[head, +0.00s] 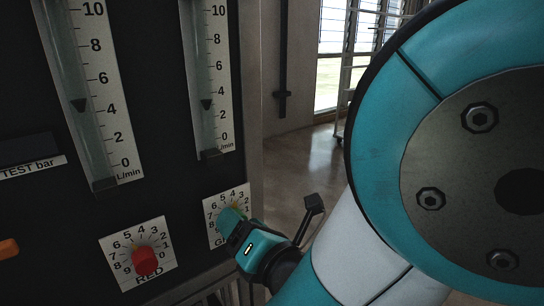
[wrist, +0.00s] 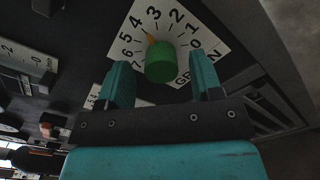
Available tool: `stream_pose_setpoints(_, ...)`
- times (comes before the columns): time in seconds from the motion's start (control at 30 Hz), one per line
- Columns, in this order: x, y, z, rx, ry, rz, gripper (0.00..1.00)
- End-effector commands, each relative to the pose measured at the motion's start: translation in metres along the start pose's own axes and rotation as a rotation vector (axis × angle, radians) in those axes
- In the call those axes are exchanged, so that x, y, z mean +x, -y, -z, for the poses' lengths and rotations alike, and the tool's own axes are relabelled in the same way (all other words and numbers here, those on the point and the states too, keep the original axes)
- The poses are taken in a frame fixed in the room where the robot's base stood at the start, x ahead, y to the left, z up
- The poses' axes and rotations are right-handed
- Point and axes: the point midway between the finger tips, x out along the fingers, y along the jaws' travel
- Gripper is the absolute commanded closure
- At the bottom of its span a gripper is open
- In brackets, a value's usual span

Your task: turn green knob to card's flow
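The green knob (wrist: 160,62) shows in the wrist view on its white dial plate, its orange pointer toward about 4. My gripper (wrist: 159,70) is open, with one finger on each side of the knob. A gap shows between each finger and the knob, though depth is hard to judge. In the head view my gripper (head: 232,220) covers most of the knob and part of the green dial plate (head: 211,204).
A red knob (head: 145,261) sits on its own dial plate to the left. The left flow tube (head: 83,90) has its float a little above 4. A TEST bar label (head: 32,167) is at far left. Open floor (head: 300,165) lies right of the panel.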

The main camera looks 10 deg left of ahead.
Motion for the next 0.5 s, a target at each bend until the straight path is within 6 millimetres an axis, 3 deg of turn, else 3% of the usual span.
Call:
stream_pose_setpoints(0.07, -0.022, 0.009, 0.013, -0.189, -0.005, 0.001, 0.4)
stream_pose_setpoints(0.2, -0.059, 0.009, 0.011, -0.529, -0.002, -0.002, 0.4)
stream_pose_setpoints(0.3, -0.076, 0.006, 0.007, -0.687, 0.003, -0.005, 0.4)
stream_pose_setpoints(0.5, -0.076, -0.001, -0.001, -0.766, 0.005, -0.006, 0.4)
